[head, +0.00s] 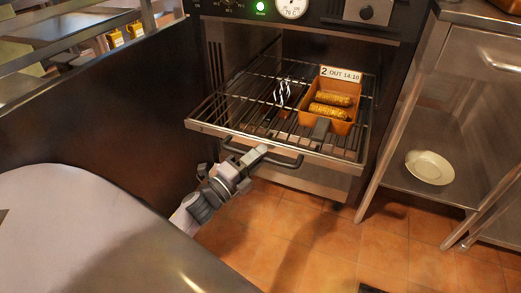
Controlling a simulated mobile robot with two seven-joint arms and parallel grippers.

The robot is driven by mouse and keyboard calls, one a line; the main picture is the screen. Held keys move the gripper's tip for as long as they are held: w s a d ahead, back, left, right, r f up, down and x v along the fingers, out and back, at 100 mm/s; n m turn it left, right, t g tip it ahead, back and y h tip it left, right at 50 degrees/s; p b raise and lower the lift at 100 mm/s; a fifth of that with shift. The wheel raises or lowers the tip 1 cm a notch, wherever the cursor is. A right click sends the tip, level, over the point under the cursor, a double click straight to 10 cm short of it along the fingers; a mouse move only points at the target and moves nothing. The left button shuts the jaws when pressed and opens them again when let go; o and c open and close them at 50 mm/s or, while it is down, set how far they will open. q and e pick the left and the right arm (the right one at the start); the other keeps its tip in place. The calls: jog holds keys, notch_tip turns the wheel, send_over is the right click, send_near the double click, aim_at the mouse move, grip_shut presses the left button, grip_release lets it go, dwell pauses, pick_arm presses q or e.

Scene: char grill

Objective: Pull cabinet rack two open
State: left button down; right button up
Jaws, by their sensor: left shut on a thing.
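The wire rack (232,101) is pulled out of the cabinet (230,42), sloping slightly in the picture, with a dark bar handle (287,162) along its front edge. An orange tray (342,127) with a label reading "2 OUT 14:10" sits on its right part and holds two yellow corn cobs (331,105). My left gripper (252,157) is at the left-middle of the handle and is shut on it. My right gripper is not in view.
A steel table with a lower shelf (408,185) stands at right, a white plate (429,167) on that shelf. A dark panel (100,125) borders the left. The tiled floor (330,240) in front of the rack is clear.

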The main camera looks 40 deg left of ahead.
pick_arm(q)
jog(key=shift+s+d, duration=0.15)
jog(key=shift+s, duration=0.55)
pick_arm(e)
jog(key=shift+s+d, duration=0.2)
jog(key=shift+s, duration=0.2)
pick_arm(q)
jog(key=c, duration=1.1)
grip_release()
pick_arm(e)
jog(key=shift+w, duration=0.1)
pick_arm(q)
jog(key=p+v, duration=0.1)
jog(key=v, duration=0.6)
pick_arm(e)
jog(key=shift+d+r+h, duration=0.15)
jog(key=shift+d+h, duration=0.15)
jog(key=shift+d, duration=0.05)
pick_arm(q)
jog(key=shift+s, duration=0.1)
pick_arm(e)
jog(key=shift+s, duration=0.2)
